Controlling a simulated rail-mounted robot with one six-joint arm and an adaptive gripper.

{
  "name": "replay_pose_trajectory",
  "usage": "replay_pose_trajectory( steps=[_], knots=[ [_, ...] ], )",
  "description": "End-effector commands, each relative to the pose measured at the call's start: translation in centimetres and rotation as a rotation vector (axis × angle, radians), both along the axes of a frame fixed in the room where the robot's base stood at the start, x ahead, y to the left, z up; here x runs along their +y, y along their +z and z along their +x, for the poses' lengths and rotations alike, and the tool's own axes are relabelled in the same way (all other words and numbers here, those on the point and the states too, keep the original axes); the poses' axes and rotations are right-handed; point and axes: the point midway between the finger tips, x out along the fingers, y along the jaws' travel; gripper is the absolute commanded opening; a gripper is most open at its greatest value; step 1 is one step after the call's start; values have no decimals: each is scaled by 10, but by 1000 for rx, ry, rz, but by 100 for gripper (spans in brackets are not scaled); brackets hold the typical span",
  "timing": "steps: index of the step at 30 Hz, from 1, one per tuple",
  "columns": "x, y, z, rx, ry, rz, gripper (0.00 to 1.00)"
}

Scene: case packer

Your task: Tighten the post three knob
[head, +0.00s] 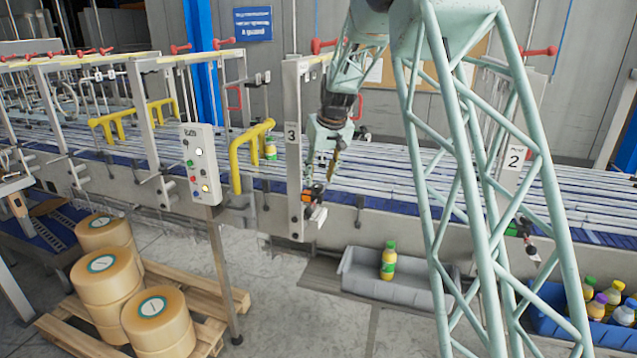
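Post three (293,160) is a pale upright post with a "3" plate, standing at the front edge of the conveyor left of centre. A small dark and orange fitting (312,194) sits low on its right side; this may be the knob, but it is too small to be sure. A red handle (321,45) sticks out near the post's top. My gripper (317,183) points down beside the post, right by the low fitting. Its fingers are small and partly merged with the fitting, so whether they touch or grip it is unclear.
A blue crate (550,303) of bottles is at right. A control box (201,163) on a pole and a pallet (224,335) with large rolls are at left. Post two (512,160) stands right.

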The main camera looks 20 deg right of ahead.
Motion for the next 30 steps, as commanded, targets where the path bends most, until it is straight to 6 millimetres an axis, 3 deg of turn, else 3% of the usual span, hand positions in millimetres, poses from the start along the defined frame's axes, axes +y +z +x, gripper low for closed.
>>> replay_pose_trajectory(
  steps=[12,24,30],
  knots=[
    [1,-28,12,0,0,0,36],
    [1,-31,13,0,1,0,36],
    [1,-30,13,0,1,0,17]
  ],
)
